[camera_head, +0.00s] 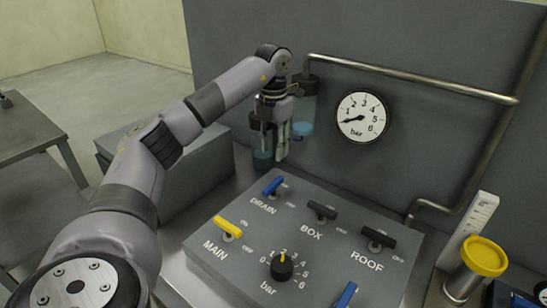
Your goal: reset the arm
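My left arm (190,125) reaches in from the left and is bent at its elbow. Its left gripper (274,150) points down in front of the grey wall, beyond the DRAIN lever and above the panel's far left corner. Its fingers overlap dark vessels with blue liquid, so I cannot tell whether they are open or shut. One clear vessel with blue liquid (303,129) hangs just right of the gripper; another (262,159) shows low behind its fingers. I cannot tell whether the gripper touches either. My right gripper is not in view.
A grey panel (215,262) carries a yellow MAIN lever (228,227), blue DRAIN lever (273,186), black BOX (322,210) and ROOF (379,237) levers and a knob (282,266). A pressure gauge (362,117), pipes (420,78) and a yellow-capped cylinder (484,257) stand right.

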